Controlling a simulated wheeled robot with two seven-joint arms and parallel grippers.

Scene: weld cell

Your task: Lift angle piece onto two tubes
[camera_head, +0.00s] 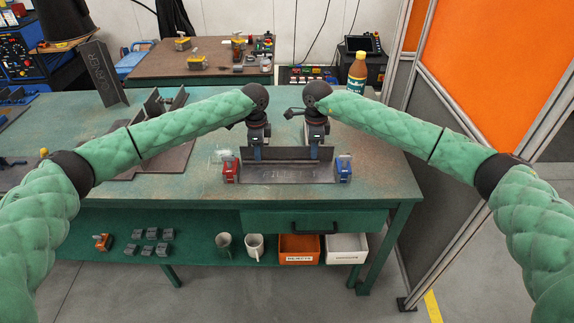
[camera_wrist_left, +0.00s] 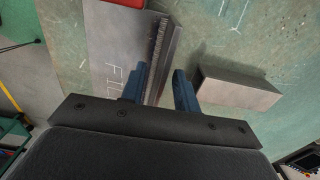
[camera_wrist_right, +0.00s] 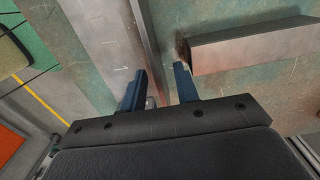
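The steel angle piece (camera_head: 287,173) lies near the table's front edge, its lettered leg flat and its other leg standing at the back. My left gripper (camera_head: 257,152) and right gripper (camera_head: 315,149) reach down at this standing leg from behind. In the left wrist view, the leg (camera_wrist_left: 163,60) runs between two parted blue fingers (camera_wrist_left: 160,88). In the right wrist view, the leg (camera_wrist_right: 149,50) also runs between parted fingers (camera_wrist_right: 160,85). A grey tube-like bar lies behind the angle piece in the left wrist view (camera_wrist_left: 238,90) and right wrist view (camera_wrist_right: 250,46); my arms hide that area from the head.
A red block (camera_head: 230,170) and a blue block (camera_head: 344,169) stand at the angle piece's ends. A bottle (camera_head: 357,78) stands at the table's back right. Other steel pieces (camera_head: 160,150) lie at left. The table right of the blue block is clear.

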